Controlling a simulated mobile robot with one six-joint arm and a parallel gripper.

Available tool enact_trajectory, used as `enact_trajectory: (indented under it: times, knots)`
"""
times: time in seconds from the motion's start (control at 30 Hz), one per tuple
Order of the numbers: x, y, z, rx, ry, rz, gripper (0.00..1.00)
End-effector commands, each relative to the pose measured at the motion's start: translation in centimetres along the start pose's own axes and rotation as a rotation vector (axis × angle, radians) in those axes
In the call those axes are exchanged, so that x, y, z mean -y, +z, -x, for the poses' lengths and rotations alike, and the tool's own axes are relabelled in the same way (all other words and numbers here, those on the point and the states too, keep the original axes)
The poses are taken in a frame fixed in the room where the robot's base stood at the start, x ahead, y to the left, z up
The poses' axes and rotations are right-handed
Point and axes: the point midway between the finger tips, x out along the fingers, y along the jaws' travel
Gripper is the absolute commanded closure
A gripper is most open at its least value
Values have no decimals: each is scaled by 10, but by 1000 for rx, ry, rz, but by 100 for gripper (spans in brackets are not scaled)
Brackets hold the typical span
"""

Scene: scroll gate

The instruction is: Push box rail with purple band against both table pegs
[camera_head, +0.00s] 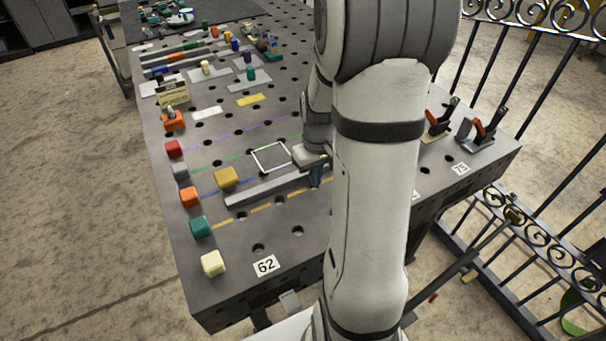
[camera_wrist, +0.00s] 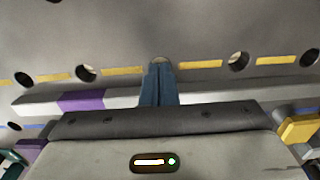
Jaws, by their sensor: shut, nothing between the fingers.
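A long grey rail (camera_head: 268,188) lies on the perforated table (camera_head: 285,240), between the blue and yellow dashed lines. In the wrist view the rail (camera_wrist: 215,101) runs across the picture, with its purple band (camera_wrist: 82,101) left of my fingers. My arm hides the band in the head view. My gripper (camera_head: 315,184) is shut and empty, low over the table at the rail. In the wrist view its blue fingers (camera_wrist: 159,70) overlap the rail's middle; whether they touch it I cannot tell. I cannot make out the two table pegs with certainty.
A yellow block (camera_head: 226,178) stands close to the rail's left end. Orange (camera_head: 190,196), teal (camera_head: 200,226) and cream (camera_head: 213,263) blocks line the left edge. A white square outline (camera_head: 271,157) lies behind the rail. Clamps (camera_head: 482,130) stand at right.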

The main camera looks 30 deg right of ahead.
Motion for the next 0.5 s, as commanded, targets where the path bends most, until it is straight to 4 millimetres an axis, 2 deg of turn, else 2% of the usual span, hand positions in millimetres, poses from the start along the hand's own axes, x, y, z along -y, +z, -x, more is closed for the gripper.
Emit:
enact_trajectory:
  times: [0.5]
  knots:
    - [0,0,-7,0,0,0,100]
